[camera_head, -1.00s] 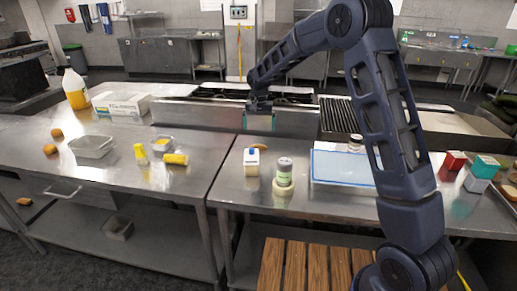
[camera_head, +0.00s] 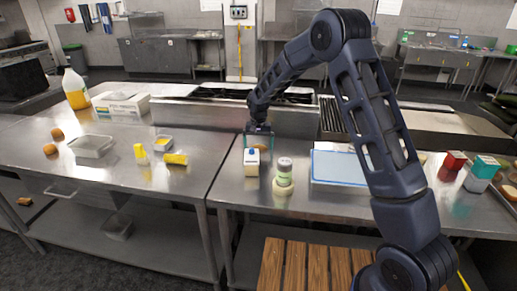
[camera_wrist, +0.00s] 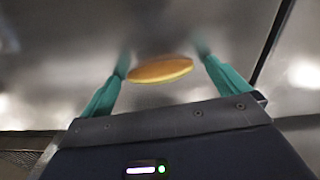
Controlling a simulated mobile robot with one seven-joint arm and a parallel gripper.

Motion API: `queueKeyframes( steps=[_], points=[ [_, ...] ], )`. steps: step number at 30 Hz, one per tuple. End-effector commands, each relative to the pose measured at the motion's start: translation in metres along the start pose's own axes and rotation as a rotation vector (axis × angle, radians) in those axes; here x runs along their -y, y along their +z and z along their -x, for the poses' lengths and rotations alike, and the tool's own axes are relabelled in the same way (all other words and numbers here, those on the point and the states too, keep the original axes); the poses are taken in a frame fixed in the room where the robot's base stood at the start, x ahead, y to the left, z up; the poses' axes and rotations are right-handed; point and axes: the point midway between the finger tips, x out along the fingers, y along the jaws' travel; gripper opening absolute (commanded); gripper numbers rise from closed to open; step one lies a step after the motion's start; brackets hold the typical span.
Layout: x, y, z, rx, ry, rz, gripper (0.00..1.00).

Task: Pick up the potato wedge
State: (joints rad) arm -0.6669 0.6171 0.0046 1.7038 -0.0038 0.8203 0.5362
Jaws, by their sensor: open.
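The potato wedge (camera_wrist: 160,70) is a flat orange-brown oval piece with a pale yellow edge, lying on the steel counter in the wrist view. It shows between the two teal fingers of my gripper (camera_wrist: 163,57), with a gap on each side. The fingers are spread and hold nothing. I cannot make out the wedge clearly there.
A blue-and-white board (camera_head: 340,168) lies further right. The stove (camera_head: 215,114) rises behind.

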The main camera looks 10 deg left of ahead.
Motion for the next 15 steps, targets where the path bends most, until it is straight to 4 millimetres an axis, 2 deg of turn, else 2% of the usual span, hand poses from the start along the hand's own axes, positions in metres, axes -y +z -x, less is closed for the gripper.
queueKeyframes(
  steps=[3, 4, 10, 15],
  points=[
    [-0.0001, 0.0000, 0.0004, 0.000, 0.000, 0.000, 1.00],
    [-0.0001, -0.0001, 0.0004, 0.000, 0.000, 0.000, 0.96],
    [-0.0002, 0.0000, 0.0005, 0.000, 0.000, 0.000, 0.57],
    [-0.0002, 0.0000, 0.0006, 0.000, 0.000, 0.000, 0.54]
  ],
)
